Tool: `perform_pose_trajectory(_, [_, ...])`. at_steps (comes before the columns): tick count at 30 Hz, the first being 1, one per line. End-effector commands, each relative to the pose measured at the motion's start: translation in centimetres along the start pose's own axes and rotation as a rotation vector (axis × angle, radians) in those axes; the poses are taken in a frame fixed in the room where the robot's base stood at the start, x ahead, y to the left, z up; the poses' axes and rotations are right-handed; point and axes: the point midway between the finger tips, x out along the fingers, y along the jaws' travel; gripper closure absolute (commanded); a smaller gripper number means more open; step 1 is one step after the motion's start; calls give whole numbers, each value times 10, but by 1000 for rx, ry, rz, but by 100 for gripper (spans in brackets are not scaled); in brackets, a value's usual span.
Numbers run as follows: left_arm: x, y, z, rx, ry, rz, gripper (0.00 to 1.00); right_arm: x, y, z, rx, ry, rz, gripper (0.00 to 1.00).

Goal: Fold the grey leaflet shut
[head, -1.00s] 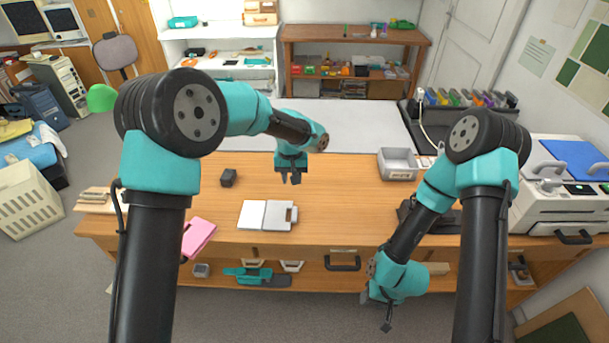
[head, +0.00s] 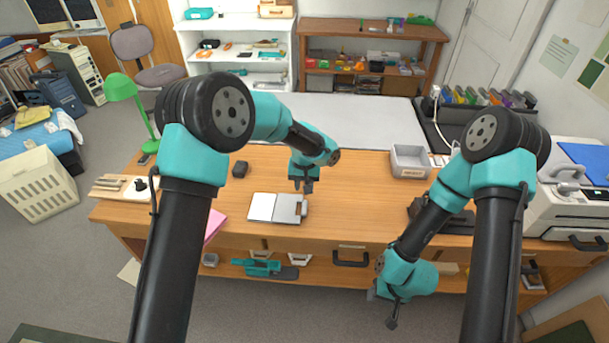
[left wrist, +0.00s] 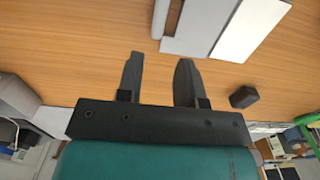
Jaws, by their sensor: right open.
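The grey leaflet (head: 287,210) lies open on the wooden desk, with a white page on its left and a grey half on its right. In the left wrist view the leaflet (left wrist: 200,24) is partly cut off at the top edge. My left gripper (head: 303,188) is just behind the leaflet's right half, open and empty. Its two dark fingers are apart in the left wrist view (left wrist: 158,75), pointing toward the leaflet. My right gripper (head: 392,322) hangs low in front of the desk, open and far from the leaflet.
A small dark block (head: 240,169) stands behind and left of the leaflet. A pink sheet (head: 214,226) lies to the left, partly hidden by my arm. A grey tray (head: 410,162) stands at the back right. The desk (head: 345,205) right of the leaflet is clear.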

Motion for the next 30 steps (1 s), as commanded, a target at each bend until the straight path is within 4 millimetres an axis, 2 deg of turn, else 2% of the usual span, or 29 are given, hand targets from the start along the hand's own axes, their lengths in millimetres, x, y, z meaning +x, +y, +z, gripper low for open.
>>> perform_pose_trajectory(3, [20,0,0,1,-3,0,66,0,0,0,0,0,0,57])
perform_pose_trajectory(18, [94,0,0,-1,-1,1,66,0,0,0,0,0,0,57])
perform_pose_trajectory(24, [107,0,0,0,0,1,66,0,0,0,0,0,0,57])
perform_pose_trajectory(30, [109,0,0,0,1,1,66,0,0,0,0,0,0,57])
